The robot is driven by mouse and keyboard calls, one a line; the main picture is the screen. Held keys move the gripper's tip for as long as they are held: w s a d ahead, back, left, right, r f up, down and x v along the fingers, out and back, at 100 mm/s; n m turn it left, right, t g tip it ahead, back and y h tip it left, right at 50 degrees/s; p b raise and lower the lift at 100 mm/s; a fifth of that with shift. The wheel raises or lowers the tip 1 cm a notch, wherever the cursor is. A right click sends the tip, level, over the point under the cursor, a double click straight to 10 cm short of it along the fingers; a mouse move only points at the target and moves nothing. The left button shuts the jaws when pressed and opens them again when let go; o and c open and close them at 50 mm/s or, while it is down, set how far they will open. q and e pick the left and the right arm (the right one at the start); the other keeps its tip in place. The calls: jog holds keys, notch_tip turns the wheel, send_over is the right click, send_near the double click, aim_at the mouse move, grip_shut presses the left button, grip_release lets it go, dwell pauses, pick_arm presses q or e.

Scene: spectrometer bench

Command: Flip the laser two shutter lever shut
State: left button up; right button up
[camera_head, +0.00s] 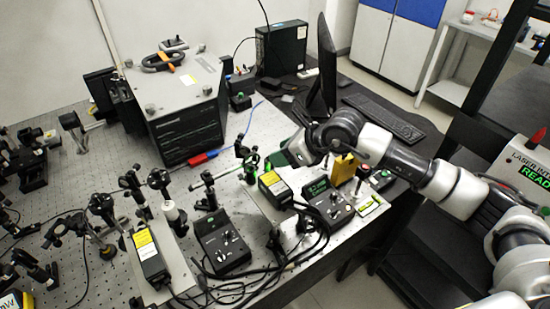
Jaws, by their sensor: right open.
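Two black laser heads with yellow labels stand on the bench, one at the front left (150,255) and one near the middle (275,188). Which is laser two, and its shutter lever, I cannot make out at this size. A control box with knobs (222,242) sits between them, and another with a green display (328,203) sits right of the middle head. My right gripper (282,158) reaches in from the right and hangs just behind and above the middle laser head. It is open, with nothing seen between its fingers. My left gripper is out of view.
Posts with optics (207,190) crowd the perforated bench around the heads. A large black instrument (185,115) stands behind. A yellow block (343,167) and small switch boxes (381,179) lie under my right arm. Cables (300,240) loop at the front. A monitor (324,70) stands behind.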

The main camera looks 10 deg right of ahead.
jog(key=b+v, duration=0.2)
jog(key=v, duration=0.5)
jog(key=shift+s, duration=0.15)
jog(key=shift+d+r, duration=0.1)
